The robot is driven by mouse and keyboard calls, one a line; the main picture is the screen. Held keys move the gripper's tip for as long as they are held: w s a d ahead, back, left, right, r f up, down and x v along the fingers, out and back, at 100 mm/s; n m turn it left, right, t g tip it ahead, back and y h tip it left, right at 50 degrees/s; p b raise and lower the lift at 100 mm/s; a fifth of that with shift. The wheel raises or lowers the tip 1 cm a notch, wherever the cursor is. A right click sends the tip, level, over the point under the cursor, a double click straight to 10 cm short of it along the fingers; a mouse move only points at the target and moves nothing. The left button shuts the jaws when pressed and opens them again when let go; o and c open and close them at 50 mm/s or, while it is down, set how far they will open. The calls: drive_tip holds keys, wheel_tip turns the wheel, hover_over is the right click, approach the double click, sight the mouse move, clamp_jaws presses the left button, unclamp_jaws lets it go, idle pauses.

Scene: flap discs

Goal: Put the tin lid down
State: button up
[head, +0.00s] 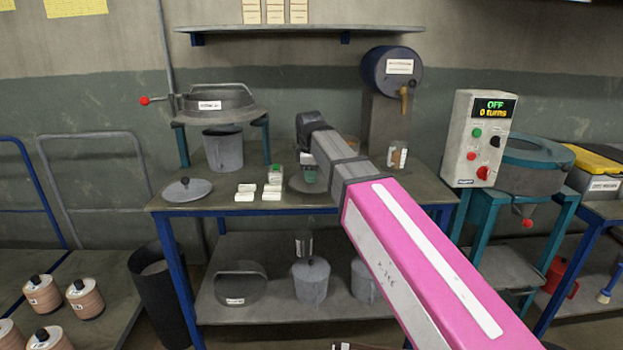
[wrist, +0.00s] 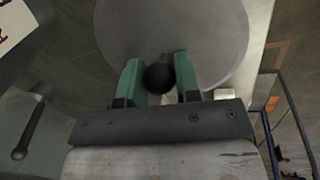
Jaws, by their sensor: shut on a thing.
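My gripper (wrist: 158,78) has its two green fingers shut on the dark round knob of the tin lid (wrist: 205,35), a flat grey disc. In the head view my gripper (head: 309,174) is over the middle of the workbench, partly behind my arm. The held lid (head: 297,186) shows there as a grey disc low over the bench top; whether it touches the top cannot be told. A second grey lid (head: 187,190) with a dark knob lies on the bench's left end, apart from my gripper.
White blocks (head: 245,192) sit left of the held lid on the workbench (head: 225,205). A sieve on a teal stand (head: 218,103) has a grey pot (head: 223,149) below it. A blue drum (head: 391,73) and a small jar (head: 397,156) stand right. The bench's front-left top has bare room.

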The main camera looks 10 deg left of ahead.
drive_tip(key=shift+f, duration=0.8)
drive_tip(key=shift+f, duration=0.15)
drive_tip(key=o, duration=1)
drive_tip(key=shift+c, duration=0.2)
wheel_tip(320, 180, up, 12)
drive_tip(key=s, duration=0.2)
drive_tip(key=shift+s, duration=0.15)
